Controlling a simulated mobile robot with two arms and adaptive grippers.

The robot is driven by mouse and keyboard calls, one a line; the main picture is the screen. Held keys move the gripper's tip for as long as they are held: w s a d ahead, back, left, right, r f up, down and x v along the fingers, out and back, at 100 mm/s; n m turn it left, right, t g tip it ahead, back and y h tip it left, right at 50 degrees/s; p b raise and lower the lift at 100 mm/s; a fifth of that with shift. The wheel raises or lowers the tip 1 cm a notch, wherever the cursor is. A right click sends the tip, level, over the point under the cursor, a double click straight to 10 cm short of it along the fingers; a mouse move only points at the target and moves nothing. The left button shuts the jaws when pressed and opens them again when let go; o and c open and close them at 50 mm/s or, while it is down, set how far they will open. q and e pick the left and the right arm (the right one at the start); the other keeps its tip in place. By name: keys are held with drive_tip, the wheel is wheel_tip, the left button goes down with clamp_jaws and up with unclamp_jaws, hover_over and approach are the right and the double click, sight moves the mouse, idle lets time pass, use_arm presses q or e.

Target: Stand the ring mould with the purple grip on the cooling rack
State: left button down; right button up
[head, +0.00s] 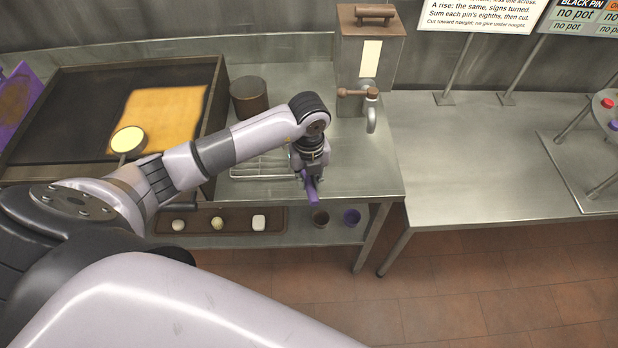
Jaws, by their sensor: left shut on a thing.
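My left gripper (311,174) is shut on a purple grip (313,192), which points down and toward the front edge of the steel table. The ring of the mould it belongs to cannot be made out; my gripper and wrist may hide it. The wire cooling rack (258,168) lies on the table just left of the gripper, partly hidden behind my left arm. The gripper is at the rack's right end; I cannot tell whether the mould touches it. My right gripper is not in view.
A griddle (75,85) with an orange-yellow patch and a round yellow-filled ring (128,140) is at left. A dark pot (249,97) and a tapped urn (369,60) stand behind. The right counter (470,160) has free room.

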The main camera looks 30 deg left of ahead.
use_arm(q)
drive_tip(key=shift+f, duration=0.2)
idle(0.4)
drive_tip(key=shift+f+b, duration=0.5)
drive_tip(key=c, duration=1.4)
unclamp_jaws()
drive_tip(key=o, duration=0.3)
drive_tip(key=shift+o, duration=0.2)
drive_tip(key=shift+r, duration=0.1)
